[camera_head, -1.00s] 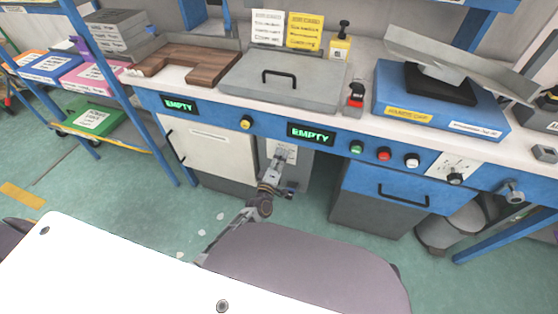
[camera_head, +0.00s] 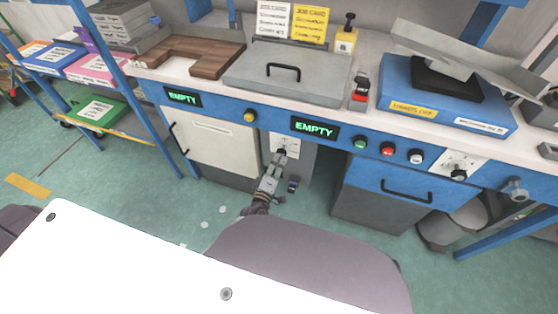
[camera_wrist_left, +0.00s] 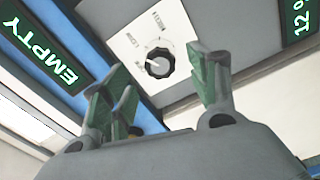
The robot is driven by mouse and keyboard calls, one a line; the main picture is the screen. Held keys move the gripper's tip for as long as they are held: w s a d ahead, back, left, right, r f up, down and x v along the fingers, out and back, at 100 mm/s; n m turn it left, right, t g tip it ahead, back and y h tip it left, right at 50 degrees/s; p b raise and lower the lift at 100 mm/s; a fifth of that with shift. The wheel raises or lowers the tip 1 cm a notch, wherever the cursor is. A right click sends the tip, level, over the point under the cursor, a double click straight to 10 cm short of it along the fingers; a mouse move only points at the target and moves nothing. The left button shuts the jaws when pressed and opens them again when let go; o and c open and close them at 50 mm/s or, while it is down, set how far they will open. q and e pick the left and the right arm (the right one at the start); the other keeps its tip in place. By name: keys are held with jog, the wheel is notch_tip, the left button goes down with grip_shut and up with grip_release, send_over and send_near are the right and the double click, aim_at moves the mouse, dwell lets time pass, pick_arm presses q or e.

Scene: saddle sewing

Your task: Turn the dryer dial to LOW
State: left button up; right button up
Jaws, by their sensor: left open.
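The dial is a black knob (camera_wrist_left: 158,63) with a pale pointer mark, on a white plate (camera_wrist_left: 135,35) with small lettering I cannot read surely. The mark faces the left side of the picture. In the head view the plate (camera_head: 287,142) is on the grey panel under the bench, and the knob is partly hidden by my gripper. My left gripper (camera_head: 275,166) is just in front of it. In the left wrist view its green-padded fingers (camera_wrist_left: 166,84) are open, with the knob showing between and beyond them, apart from both. My right gripper is in neither view.
A green EMPTY display (camera_head: 314,130) sits above the panel. Green, red and white buttons (camera_head: 388,150) and another knob (camera_head: 459,174) are to the right. A white cabinet (camera_head: 216,144) is to the left. A mauve rounded surface (camera_head: 310,260) fills the near foreground.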

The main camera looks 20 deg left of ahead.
pick_arm(q)
jog(key=shift+s+a, duration=0.1)
jog(key=shift+s, duration=2.85)
jog(key=s+d+f+m+g+h, duration=0.2)
jog(key=s+d+f+m+g, duration=0.15)
jog(key=f+m+g, duration=0.2)
jog(key=s+d+f+m+g+h, duration=0.3)
jog(key=d+f+m+g, duration=0.15)
jog(key=f+m, duration=0.25)
jog(key=s+a+f+m+g+y, duration=0.1)
jog(key=s+a+m+g+y, duration=0.1)
jog(key=s, duration=0.5)
jog(key=s+a+f+m+g+y+p, duration=0.1)
jog(key=s+a+m+g+y, duration=0.1)
jog(key=s+a+g, duration=0.2)
jog(key=shift+s+a+f+y, duration=0.15)
jog(key=shift+s+a+y, duration=0.25)
jog(key=shift+s+a, duration=1.1)
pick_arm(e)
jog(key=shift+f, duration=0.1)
